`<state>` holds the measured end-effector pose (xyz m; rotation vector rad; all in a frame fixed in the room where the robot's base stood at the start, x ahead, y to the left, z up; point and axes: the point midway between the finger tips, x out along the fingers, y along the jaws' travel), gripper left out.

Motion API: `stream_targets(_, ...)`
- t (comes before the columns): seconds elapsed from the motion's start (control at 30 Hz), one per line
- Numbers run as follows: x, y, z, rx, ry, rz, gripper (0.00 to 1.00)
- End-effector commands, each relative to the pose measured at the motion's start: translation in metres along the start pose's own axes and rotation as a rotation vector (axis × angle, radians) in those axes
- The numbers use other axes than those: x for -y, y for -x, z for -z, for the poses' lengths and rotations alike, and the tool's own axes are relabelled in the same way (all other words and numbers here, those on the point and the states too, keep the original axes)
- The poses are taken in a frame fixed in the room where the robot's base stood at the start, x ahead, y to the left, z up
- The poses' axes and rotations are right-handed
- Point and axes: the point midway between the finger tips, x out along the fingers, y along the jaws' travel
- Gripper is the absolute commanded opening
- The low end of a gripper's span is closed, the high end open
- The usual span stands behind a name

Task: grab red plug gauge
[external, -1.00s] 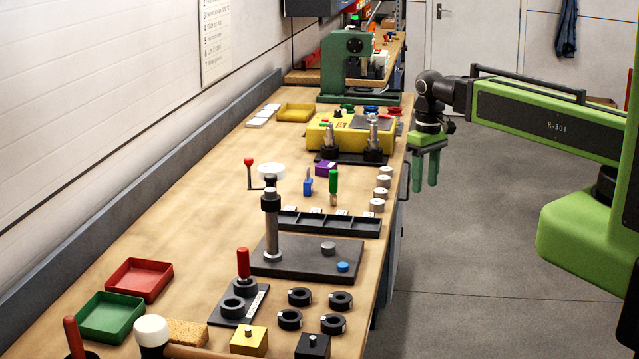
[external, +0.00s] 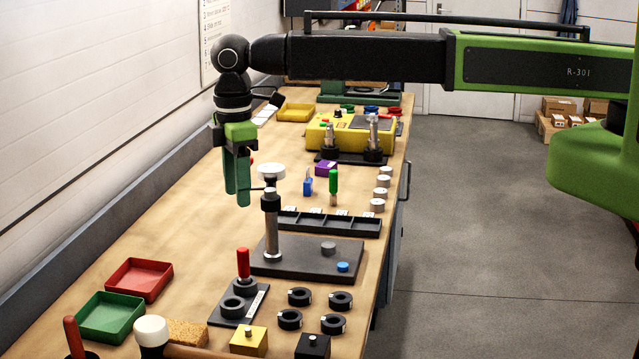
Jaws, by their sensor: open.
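The red plug gauge (external: 243,262) stands upright, its red handle up, in the rear socket of a small black holder (external: 229,317) on the workbench. The holder's front ring is empty. My gripper (external: 237,198) points down over the bench with its two green fingers apart and nothing between them. In the picture it is above the red gauge, and clear of it. How far it is from the gauge in depth is hard to tell.
A black stand with a metal post (external: 271,225) rises to the right of the gauge. Several black rings (external: 299,297) lie right of the holder. Red (external: 139,278) and green (external: 110,318) trays sit left. A green-handled tool (external: 333,183) stands further back.

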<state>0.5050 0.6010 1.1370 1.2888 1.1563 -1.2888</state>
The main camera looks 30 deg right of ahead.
Motion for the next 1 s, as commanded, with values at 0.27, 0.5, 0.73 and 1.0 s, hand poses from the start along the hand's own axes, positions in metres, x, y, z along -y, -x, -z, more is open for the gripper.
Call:
stream_targets(0.27,-0.001,-0.067,-0.001,0.0,-0.002,0.0,0.47)
stream_targets(0.5,-0.001,-0.111,-0.001,0.0,-0.003,0.0,0.47)
stream_targets(0.73,-0.001,-0.113,-0.001,0.0,-0.003,0.0,0.47)
stream_targets(1.0,-0.001,-0.154,-0.005,0.0,-0.003,0.0,0.47)
